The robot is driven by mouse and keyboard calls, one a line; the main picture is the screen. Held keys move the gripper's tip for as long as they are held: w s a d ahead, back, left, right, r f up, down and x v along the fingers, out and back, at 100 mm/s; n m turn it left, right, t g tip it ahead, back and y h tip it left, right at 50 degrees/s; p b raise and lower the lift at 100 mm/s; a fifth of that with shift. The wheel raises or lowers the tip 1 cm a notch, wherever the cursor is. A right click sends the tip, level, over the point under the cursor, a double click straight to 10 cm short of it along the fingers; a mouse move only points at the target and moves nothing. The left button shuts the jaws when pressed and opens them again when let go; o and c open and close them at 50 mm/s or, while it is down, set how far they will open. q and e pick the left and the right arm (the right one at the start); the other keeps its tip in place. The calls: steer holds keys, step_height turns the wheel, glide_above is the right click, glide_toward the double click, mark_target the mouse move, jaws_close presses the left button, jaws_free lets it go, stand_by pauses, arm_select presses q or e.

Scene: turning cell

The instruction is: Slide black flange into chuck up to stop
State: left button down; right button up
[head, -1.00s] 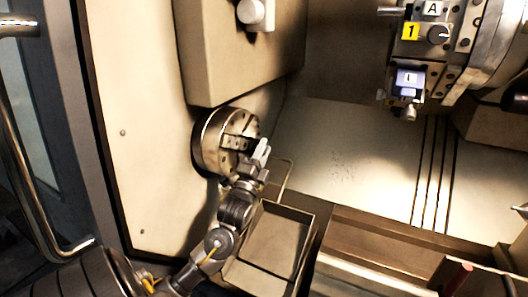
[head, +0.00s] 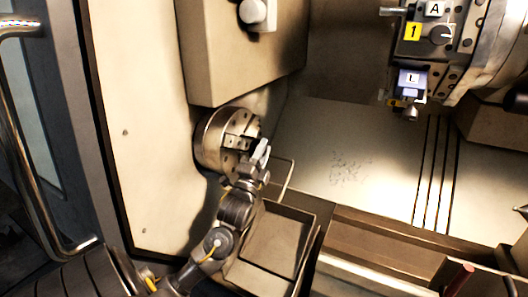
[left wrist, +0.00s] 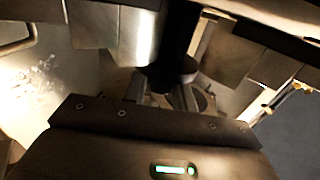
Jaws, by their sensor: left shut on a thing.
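The round metal chuck (head: 212,140) is on the left wall in the head view, its stepped jaws facing right. My left gripper (head: 260,154) is right at the chuck's face, shut on the black flange. The flange shows in the left wrist view as a dark round part (left wrist: 168,76) between my fingers, with a dark shaft-like shape above it. Metal jaw blocks (left wrist: 138,36) stand on both sides of that shape. In the head view the gripper and jaws largely hide the flange. I cannot tell how deep it sits or whether it touches the stop. My right gripper is not in view.
A tray (head: 275,248) with a thin wire handle (head: 287,181) lies below the chuck, close to my left arm. The tool turret (head: 440,52) is at upper right. The beige housing (head: 235,65) overhangs the chuck. The sloped machine floor (head: 345,135) is open to the right.

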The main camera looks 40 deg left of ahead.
arm_select(q)
steer(key=c, duration=1.1)
jaws_free()
steer(key=shift+o, duration=0.9)
steer(key=shift+f, duration=0.15)
steer(key=shift+d, duration=0.1)
steer(key=w+d+p, duration=0.2)
steer(key=d, duration=0.4)
steer(key=shift+d, duration=0.1)
